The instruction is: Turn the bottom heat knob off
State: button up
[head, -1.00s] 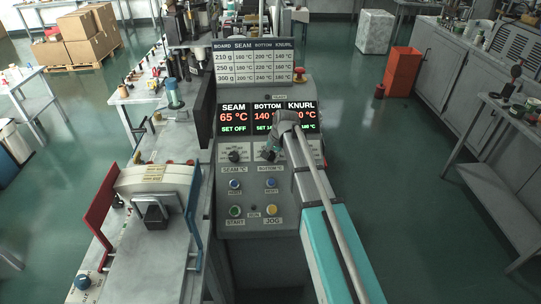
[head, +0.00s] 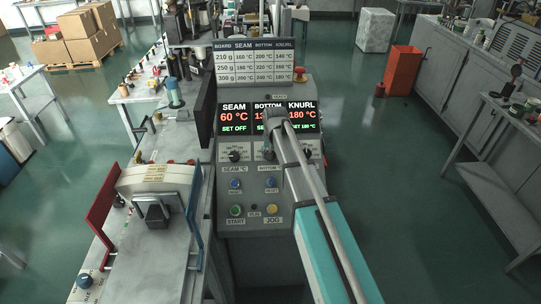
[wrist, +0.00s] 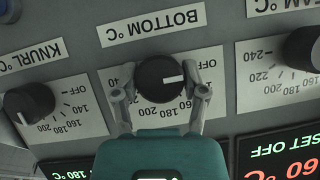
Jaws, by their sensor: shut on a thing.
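The bottom heat knob (wrist: 158,80), black and round with a white pointer line, sits under the "BOTTOM °C" label in the upside-down wrist view. My gripper (wrist: 160,88) is shut on it, one finger on each side. The pointer line points right in that view, toward one finger. The bottom display (head: 260,115) is partly covered.
The knurl knob (wrist: 30,102) and the seam knob (wrist: 304,48) flank my gripper. The seam display (head: 233,117) reads 60 °C, SET OFF; the knurl display (head: 302,115) reads 180 °C. Blue, yellow and green buttons lie below the knobs.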

jog(key=o, duration=1.2)
jog(key=shift+c, duration=0.2)
jog(key=m+y, duration=0.1)
jog(key=m, duration=0.1)
jog(key=m+t+y+b, duration=0.1)
jog(key=m, duration=0.2)
jog(key=shift+s+d+f+y, duration=0.1)
jog(key=shift+y, duration=0.3)
jog(key=shift+p+v, duration=0.8)
jog(key=shift+v, duration=0.15)
jog(key=p+v, duration=1.2)
jog(key=s+d+f+n+g+h+b, duration=0.1)
jog(key=s+d+f+n+b, duration=0.2)
jog(key=s, duration=0.5)
jog(key=s+d+f+n+g+h+b, duration=0.1)
jog(key=s+f+n+b, duration=0.1)
jog(key=s+f+b, duration=0.35)
jog(key=s+d+f+n+h+b, duration=0.1)
jog(key=s+f+n+h+b, duration=0.1)
jog(key=s, duration=0.7)
jog(key=shift+s+d+r+p, duration=0.1)
jog(key=shift+d+r+p, duration=0.05)
jog(key=shift+r+p, duration=2)
